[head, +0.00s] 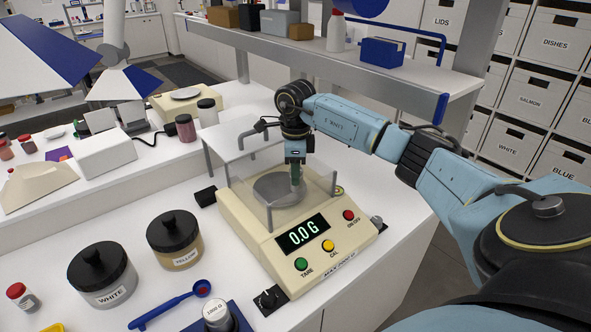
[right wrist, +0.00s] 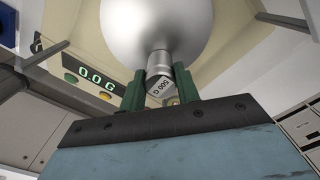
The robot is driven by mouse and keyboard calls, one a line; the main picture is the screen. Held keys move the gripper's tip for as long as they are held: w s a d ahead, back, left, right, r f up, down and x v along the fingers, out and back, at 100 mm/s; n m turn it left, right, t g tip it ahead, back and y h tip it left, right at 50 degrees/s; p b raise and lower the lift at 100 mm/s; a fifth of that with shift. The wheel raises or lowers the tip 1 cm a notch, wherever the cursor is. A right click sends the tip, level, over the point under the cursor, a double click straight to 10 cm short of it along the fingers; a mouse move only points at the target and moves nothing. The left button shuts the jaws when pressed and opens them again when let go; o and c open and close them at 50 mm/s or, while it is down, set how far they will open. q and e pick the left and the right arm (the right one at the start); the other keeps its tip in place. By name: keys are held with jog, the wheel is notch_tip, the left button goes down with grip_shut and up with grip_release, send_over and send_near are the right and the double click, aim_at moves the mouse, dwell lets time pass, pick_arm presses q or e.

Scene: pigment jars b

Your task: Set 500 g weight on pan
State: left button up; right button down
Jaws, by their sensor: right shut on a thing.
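The balance (head: 290,235) is cream with a clear draft shield and a display reading 0.0 G. Its round silver pan (head: 272,190) lies inside the shield; it also shows in the right wrist view (right wrist: 150,22). My right gripper (head: 296,180) points down inside the shield, over the pan. In the head view the fingers largely hide the weight. I cannot tell whether it touches the pan. My left gripper is out of view.
The shield's clear walls (head: 318,185) stand close around my right gripper. A weight marked 1000 G (head: 216,314) stands on a blue holder at the front. WHITE (head: 103,275) and YELLOW (head: 174,240) jars and a blue scoop (head: 170,308) lie left of the balance.

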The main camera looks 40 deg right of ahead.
jog(key=c, duration=1)
grip_release()
notch_tip(320, 180, up, 12)
jog(key=shift+r, duration=0.1)
